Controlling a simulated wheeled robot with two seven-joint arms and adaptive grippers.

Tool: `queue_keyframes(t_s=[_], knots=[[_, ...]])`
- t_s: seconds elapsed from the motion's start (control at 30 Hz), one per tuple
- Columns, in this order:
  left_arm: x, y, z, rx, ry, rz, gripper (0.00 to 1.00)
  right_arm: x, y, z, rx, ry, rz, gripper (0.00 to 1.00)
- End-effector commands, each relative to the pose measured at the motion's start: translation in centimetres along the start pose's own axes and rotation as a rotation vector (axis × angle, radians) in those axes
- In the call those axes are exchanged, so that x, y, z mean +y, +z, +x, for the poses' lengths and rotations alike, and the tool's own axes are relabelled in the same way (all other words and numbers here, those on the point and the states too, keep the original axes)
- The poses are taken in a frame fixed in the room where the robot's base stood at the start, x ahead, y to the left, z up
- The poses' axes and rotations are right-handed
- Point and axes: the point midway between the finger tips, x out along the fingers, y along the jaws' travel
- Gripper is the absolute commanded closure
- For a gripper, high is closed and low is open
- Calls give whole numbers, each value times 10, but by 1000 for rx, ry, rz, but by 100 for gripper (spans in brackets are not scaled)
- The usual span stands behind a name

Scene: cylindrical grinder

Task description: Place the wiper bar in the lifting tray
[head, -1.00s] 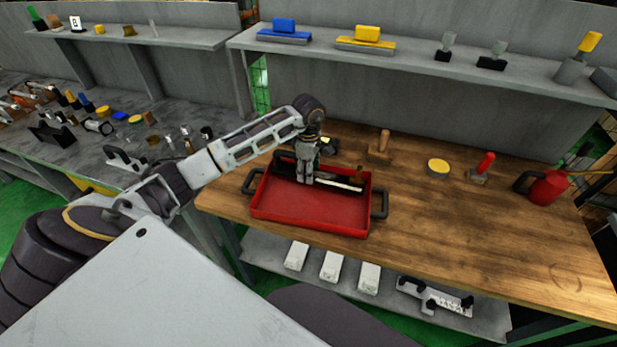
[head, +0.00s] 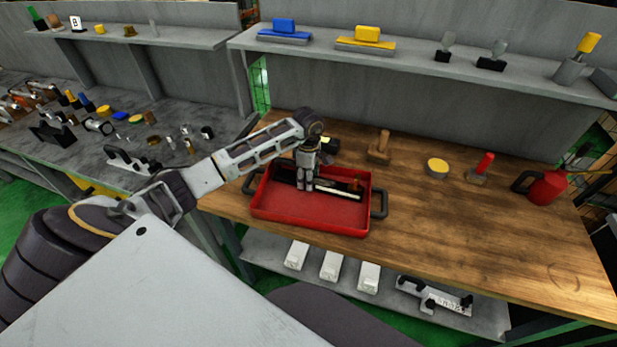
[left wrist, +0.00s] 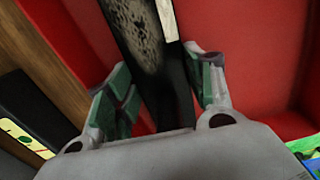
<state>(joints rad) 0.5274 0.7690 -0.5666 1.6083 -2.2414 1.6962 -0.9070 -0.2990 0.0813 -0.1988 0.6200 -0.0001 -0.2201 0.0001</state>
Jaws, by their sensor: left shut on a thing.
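The wiper bar (head: 337,193) is a long black bar with a pale strip along it. It lies lengthwise within the rear part of the red lifting tray (head: 312,227), which has dark side handles. My left gripper (head: 305,187) points down into the tray and is shut on the bar. In the left wrist view the dark, speckled bar (left wrist: 147,35) runs between the green-padded fingers of the gripper (left wrist: 165,90), with the red tray (left wrist: 250,50) on both sides. Whether the bar touches the tray floor is hidden. My right gripper is not in view.
The tray stands on a wooden bench (head: 450,240). Behind and right of it are a wooden-handled tool (head: 380,150), a yellow-topped tin (head: 437,167), a red-handled tool (head: 482,167) and a red oil can (head: 547,187). The bench right of the tray is clear.

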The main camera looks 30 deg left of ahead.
Motion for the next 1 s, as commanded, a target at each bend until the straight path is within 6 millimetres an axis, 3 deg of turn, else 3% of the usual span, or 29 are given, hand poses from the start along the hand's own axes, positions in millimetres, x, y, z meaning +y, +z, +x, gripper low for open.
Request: queue_keyframes(t_s=[0.23, 0.27, 0.3, 0.83, 1.0], knots=[[1, 0, 1, 0, 3, 0, 100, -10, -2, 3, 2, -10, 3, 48], [0, 0, 2, 0, 0, 0, 43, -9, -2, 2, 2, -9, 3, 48], [0, 0, 2, 0, 0, 0, 38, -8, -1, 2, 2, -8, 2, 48], [0, 0, -1, 0, 0, 0, 38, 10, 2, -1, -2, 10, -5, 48], [1, 0, -17, 1, 4, 1, 38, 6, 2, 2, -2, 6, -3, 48]])
